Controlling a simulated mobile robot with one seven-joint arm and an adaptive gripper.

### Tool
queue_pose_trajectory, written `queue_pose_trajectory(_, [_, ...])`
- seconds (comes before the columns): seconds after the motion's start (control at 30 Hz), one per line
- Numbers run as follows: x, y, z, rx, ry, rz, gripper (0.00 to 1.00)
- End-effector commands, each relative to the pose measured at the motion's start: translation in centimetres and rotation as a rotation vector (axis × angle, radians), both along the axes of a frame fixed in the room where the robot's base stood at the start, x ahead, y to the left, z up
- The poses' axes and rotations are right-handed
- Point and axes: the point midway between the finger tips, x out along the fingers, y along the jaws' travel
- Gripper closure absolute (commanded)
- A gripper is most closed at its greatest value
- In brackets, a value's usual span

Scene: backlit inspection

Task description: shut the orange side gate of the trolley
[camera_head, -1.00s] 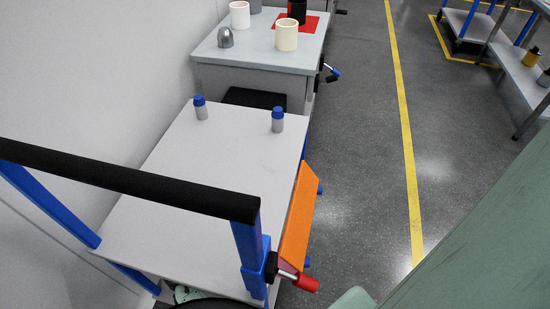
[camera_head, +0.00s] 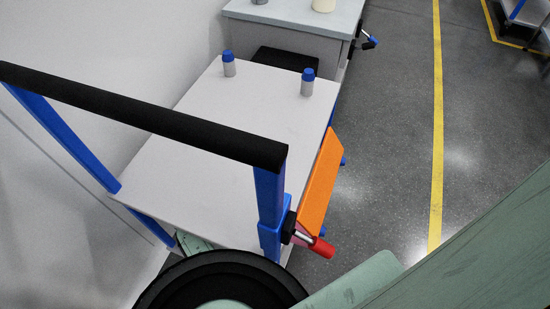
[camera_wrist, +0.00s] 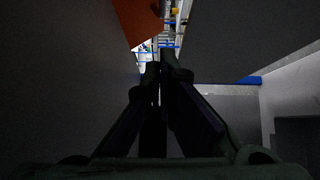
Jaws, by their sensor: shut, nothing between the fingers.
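The orange side gate (camera_head: 321,187) is a flat panel along the right side of the trolley (camera_head: 222,130), slanting out beyond the edge of the pale deck. A lever with a red handle (camera_head: 322,247) sits by its near end, beside the blue post (camera_head: 270,205). In the wrist view an orange surface (camera_wrist: 138,20), likely the gate, shows at the upper left. My gripper (camera_wrist: 161,66) is shut and empty, its dark fingers together below and right of that surface. I cannot tell whether it touches anything. The head view does not show my fingers.
A black push bar (camera_head: 140,115) crosses the trolley's near end. Two blue-capped bottles (camera_head: 228,64) (camera_head: 307,82) stand at the deck's far end. A grey bench (camera_head: 300,20) is behind. A wall is at left; open floor (camera_head: 390,130) with a yellow line is at right.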

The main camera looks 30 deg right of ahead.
Motion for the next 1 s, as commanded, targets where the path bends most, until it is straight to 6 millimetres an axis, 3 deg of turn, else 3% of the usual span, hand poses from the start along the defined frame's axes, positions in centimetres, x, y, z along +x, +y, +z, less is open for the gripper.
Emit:
queue_pose_trajectory(0.43, [-0.9,-9.1,0.4,0.002,0.000,-0.003,1.00])
queue_pose_trajectory(0.7, [-3.5,-11.1,0.3,0.002,0.000,-0.001,1.00])
queue_pose_trajectory(1.0, [-3.8,-11.4,0.2,0.002,-0.001,0.000,1.00])
